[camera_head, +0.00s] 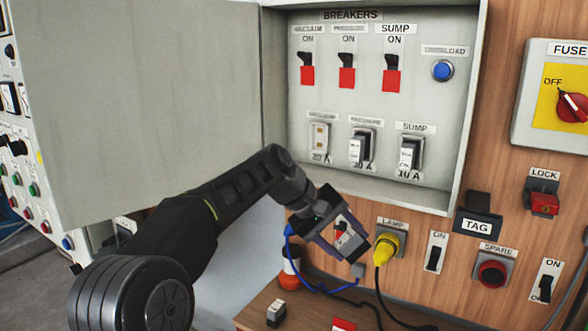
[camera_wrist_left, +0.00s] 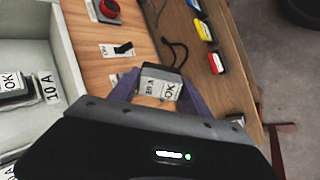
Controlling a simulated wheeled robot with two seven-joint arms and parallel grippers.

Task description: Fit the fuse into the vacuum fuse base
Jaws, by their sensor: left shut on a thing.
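My left gripper (camera_head: 343,236) is shut on a fuse (camera_head: 351,243), a small dark block with a pale label. The left wrist view shows the fuse (camera_wrist_left: 160,84) between the purple fingers, with "OK" on its label and smaller print I cannot read surely. The gripper is below the open breaker cabinet, near the yellow lamp plug. The vacuum fuse base (camera_head: 320,137) is at the left of the cabinet's lower row, above "20 A", with no fuse in it. My right gripper is not in view.
The pressure fuse (camera_head: 356,150) and sump fuse (camera_head: 408,155) sit in their bases to the right. The cabinet's lower lip (camera_head: 400,196) separates the gripper from the bases. The lamp plug (camera_head: 385,248) is close beside the gripper. Another fuse (camera_head: 276,313) stands on the wooden shelf.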

